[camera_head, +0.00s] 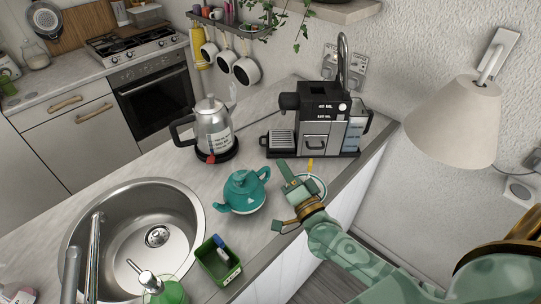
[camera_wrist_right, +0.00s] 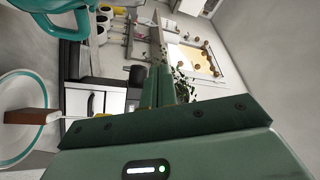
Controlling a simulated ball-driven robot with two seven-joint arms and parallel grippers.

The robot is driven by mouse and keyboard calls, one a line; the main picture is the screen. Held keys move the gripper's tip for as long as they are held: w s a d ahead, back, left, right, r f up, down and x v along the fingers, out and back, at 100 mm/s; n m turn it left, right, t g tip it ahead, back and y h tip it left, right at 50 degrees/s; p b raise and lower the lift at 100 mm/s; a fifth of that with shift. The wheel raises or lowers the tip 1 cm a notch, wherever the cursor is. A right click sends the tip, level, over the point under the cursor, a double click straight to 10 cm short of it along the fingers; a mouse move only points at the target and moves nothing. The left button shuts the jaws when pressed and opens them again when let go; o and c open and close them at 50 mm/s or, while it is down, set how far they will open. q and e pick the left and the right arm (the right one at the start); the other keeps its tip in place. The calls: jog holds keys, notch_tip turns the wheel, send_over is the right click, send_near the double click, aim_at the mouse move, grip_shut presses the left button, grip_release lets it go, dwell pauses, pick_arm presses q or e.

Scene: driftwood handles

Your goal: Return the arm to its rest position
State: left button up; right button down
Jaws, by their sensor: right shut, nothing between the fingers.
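My right arm (camera_head: 350,255) reaches in from the lower right, over the counter's front edge. My right gripper (camera_head: 287,171) is shut and empty, above the counter between the teal teapot (camera_head: 243,191) and a plate with a teal rim (camera_head: 317,184), which it partly covers. In the right wrist view the shut fingers (camera_wrist_right: 166,86) stand side by side. The plate (camera_wrist_right: 14,154) shows at the left there, with a brown-handled utensil (camera_wrist_right: 28,117) by it. Part of the teal teapot (camera_wrist_right: 62,33) shows at the upper left. My left gripper is not in view.
A coffee machine (camera_head: 318,120) and a steel kettle (camera_head: 213,130) stand behind the gripper. A green box (camera_head: 218,262) and a soap bottle (camera_head: 168,290) stand near the sink (camera_head: 180,203). A lamp (camera_head: 455,120) hangs on the right wall. Floor shows beyond the counter edge.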

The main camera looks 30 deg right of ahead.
jog(key=s+a+f+n+g+y, duration=0.45)
jog(key=s+a+n+g, duration=0.4)
jog(key=n, duration=0.75)
jog(key=s+d+r+n+g+h, duration=0.1)
jog(key=s+d+n+g+h, duration=0.3)
jog(key=s+d+h, duration=0.8)
jog(key=s+a+f+m+g+y+b, duration=0.1)
jog(key=a+f+g+y+b, duration=0.15)
jog(key=f, duration=1.45)
jog(key=s+a+f+g+y+b, duration=0.1)
jog(key=s+a+f+y+b, duration=0.2)
jog(key=f, duration=1.3)
jog(key=s+d+f+m+g+y+b, duration=0.1)
jog(key=s+f+b, duration=0.5)
jog(key=s+f, duration=1.2)
notch_tip(320, 180, down, 4)
jog(key=shift+s+r+m+g+y+b, duration=0.25)
jog(key=shift+m+g+y+b, duration=0.2)
jog(key=shift+m+g, duration=0.65)
